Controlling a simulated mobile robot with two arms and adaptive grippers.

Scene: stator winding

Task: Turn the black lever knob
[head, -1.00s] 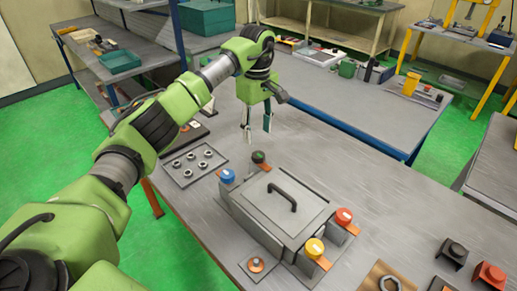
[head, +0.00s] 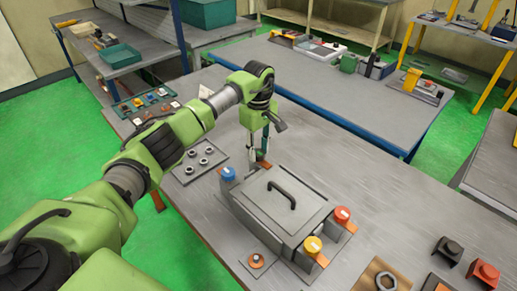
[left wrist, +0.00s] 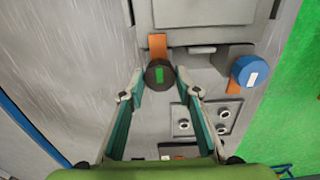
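The black lever knob (left wrist: 158,73) is round with a green mark on top, at the end of a copper strip (left wrist: 158,45) at the grey box. In the left wrist view the two fingertips of my left gripper (left wrist: 159,84) are spread, one on each side of the knob. I cannot tell whether they touch it. In the head view my left gripper (head: 259,152) points down at the box's far corner and hides the knob. My right gripper is not in view.
The grey box (head: 285,205) has a black handle (head: 283,194). Blue (head: 228,174), red (head: 342,214) and yellow (head: 312,245) knobs sit at its other corners. A plate with several nuts (head: 199,160) lies left of it.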

